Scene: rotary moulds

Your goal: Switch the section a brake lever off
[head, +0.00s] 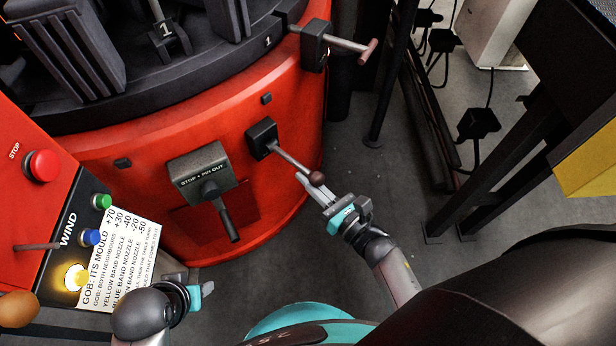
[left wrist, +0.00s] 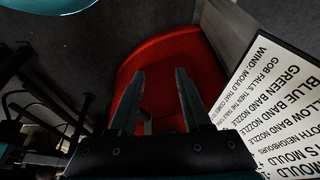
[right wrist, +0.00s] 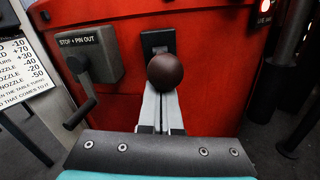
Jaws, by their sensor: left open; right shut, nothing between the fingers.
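A lever with a dark brown ball knob (head: 317,178) sticks out from a black bracket (head: 262,138) on the red drum; I read no section label on it. The knob also shows in the right wrist view (right wrist: 165,71). My right gripper (head: 318,190) is shut and empty, its fingertips right at the knob. In the right wrist view the knob hides the tips, so I cannot tell whether they touch. My left gripper (left wrist: 158,85) is open and empty, low beside the printed card, pointing towards red machinery.
A grey "STOP + PIN OUT" box (head: 200,172) with a downward handle sits left of the lever. A red panel (head: 22,122) with buttons stands far left beside the white card (head: 118,255). Another lever (head: 340,42) is above. Dark frame legs (head: 480,180) stand at right.

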